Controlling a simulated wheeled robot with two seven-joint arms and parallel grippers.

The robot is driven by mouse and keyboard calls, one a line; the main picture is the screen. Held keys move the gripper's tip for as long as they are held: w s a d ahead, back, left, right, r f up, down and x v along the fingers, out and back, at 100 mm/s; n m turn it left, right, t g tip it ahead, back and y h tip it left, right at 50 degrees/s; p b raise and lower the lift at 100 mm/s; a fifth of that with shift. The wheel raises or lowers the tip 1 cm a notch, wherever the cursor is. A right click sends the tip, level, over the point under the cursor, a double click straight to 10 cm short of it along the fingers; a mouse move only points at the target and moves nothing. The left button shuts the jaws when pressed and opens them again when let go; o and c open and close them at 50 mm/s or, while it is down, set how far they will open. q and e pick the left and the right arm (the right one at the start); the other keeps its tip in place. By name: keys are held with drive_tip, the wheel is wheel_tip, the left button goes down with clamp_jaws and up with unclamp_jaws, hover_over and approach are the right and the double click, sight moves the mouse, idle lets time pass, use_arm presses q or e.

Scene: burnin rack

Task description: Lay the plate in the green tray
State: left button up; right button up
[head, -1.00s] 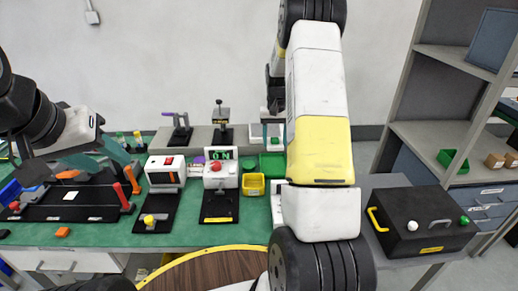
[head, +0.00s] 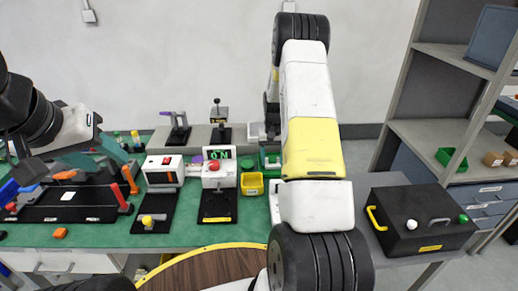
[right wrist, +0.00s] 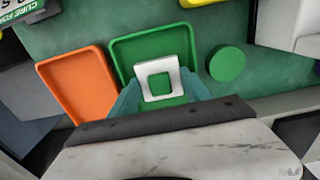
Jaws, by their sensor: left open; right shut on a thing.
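My right gripper (right wrist: 159,88) is shut on the plate, a small white square plate (right wrist: 144,72) with a square hole. In the right wrist view the plate is over the green tray (right wrist: 116,48), within its outline, toward the edge nearest my gripper. I cannot tell whether it touches the tray floor. Green shows through the hole. In the head view the green tray (head: 271,161) is partly hidden by my right gripper and arm. My left gripper (head: 95,154) is open and empty, above the black fixture at the far left.
An orange tray (right wrist: 78,86) stands beside the green tray, with a green disc (right wrist: 227,64) on the other side. A yellow bin (head: 252,186) is in front. A switch unit with a red button (head: 215,170) stands to the left; a black box (head: 420,225) stands at right.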

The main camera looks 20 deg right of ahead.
drive_tip(key=o, duration=1.1)
drive_tip(key=shift+f, duration=0.15)
drive_tip(key=s+a+r+t, duration=0.1)
drive_tip(key=s+a+r, duration=0.1)
drive_tip(key=r, duration=0.8)
drive_tip(key=s+a+r, duration=0.1)
drive_tip(key=r, duration=1)
drive_tip(key=s+a+r+n+t+y, duration=0.1)
drive_tip(key=s+a+r+t, duration=0.1)
drive_tip(key=s+a+r, duration=0.55)
drive_tip(key=s+a+r+t, duration=0.1)
drive_tip(key=s+a, duration=0.1)
drive_tip(key=s, duration=0.4)
drive_tip(key=s+a+r+n+t, duration=0.1)
drive_tip(key=s+r, duration=0.1)
drive_tip(key=s, duration=0.5)
drive_tip(key=s+a+r+n+t+y, duration=0.1)
drive_tip(key=s+a+r, duration=0.1)
drive_tip(key=s, duration=0.4)
drive_tip(key=shift+s+a, duration=0.35)
drive_tip(key=shift+s, duration=0.05)
